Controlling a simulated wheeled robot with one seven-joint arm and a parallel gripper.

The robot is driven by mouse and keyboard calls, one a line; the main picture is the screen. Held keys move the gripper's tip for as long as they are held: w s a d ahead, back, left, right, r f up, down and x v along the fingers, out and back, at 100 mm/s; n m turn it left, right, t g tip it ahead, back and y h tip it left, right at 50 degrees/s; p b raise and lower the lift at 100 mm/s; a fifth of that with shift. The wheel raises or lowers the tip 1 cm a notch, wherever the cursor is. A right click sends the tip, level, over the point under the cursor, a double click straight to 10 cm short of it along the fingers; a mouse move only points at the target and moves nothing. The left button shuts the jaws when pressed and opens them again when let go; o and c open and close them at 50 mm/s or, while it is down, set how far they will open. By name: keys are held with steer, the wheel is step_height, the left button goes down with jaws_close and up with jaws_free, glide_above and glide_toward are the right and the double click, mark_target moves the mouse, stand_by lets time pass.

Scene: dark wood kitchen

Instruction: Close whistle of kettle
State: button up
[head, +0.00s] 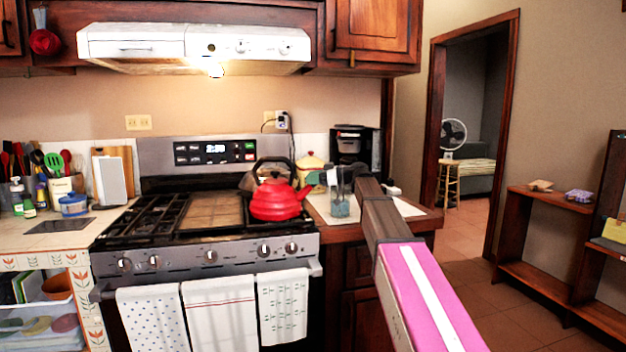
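The red kettle (275,203) with a black arched handle stands on the right side of the stove top. Its spout (304,190) points right, towards my gripper. The whistle at the spout's tip is too small to make out, so I cannot tell whether it is open or shut. My gripper (328,179) is just right of the spout at about its height, at the end of my pink and dark arm. I cannot tell whether it touches the spout, or how far its fingers are apart.
A clear container with blue contents (340,207) is on the right counter below my gripper. A black coffee maker (355,150) and a yellowish lidded pot (310,161) stand behind. The range hood (195,48) overhangs the stove (205,262). Towels hang in front.

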steer(key=s+d+r, duration=0.1)
steer(key=d, duration=0.9)
steer(key=shift+s+d+r, duration=0.15)
steer(key=shift+s+d, duration=0.1)
steer(key=shift+d, duration=0.1)
